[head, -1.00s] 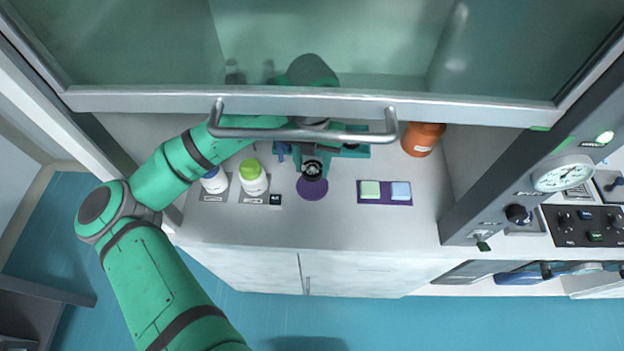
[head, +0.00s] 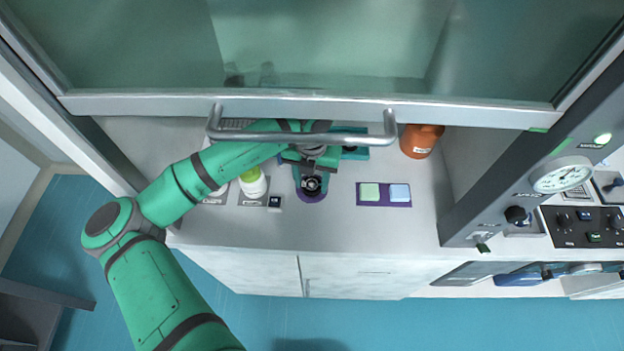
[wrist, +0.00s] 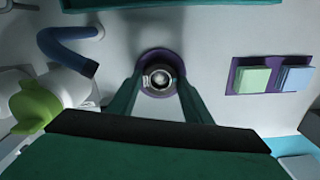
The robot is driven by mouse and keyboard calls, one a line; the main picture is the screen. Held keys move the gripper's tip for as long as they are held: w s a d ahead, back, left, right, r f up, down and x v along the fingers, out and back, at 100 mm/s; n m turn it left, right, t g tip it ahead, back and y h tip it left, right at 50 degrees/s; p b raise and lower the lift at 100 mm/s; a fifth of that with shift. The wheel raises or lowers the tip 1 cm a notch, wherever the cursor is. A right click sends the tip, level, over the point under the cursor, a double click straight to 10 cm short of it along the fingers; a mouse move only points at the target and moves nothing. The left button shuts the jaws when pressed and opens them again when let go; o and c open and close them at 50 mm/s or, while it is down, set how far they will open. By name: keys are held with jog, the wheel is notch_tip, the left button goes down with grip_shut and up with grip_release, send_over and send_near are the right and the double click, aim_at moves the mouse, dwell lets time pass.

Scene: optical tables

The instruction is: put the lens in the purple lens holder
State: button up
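The lens, a small round piece in a dark mount (head: 312,184), sits between the fingertips of my gripper (head: 311,178). In the wrist view the lens (wrist: 160,80) shows as a bright glassy centre in a grey-black ring, with the green fingers (wrist: 160,84) on either side of it. The purple round holder (head: 312,199) lies on the worktop directly beneath. In the wrist view the purple holder (wrist: 160,53) shows as a rim around the lens, partly covered by it. I cannot tell whether the lens touches the holder.
A purple tray (head: 384,204) with a green and a blue block is to the right. An orange bottle (head: 421,140) stands at back right. The hood sash handle (head: 302,137) crosses above my arm.

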aim_at(312, 185)
jog(key=shift+o, duration=1.2)
jog(key=shift+r, duration=3.9)
jog(key=shift+d, duration=0.1)
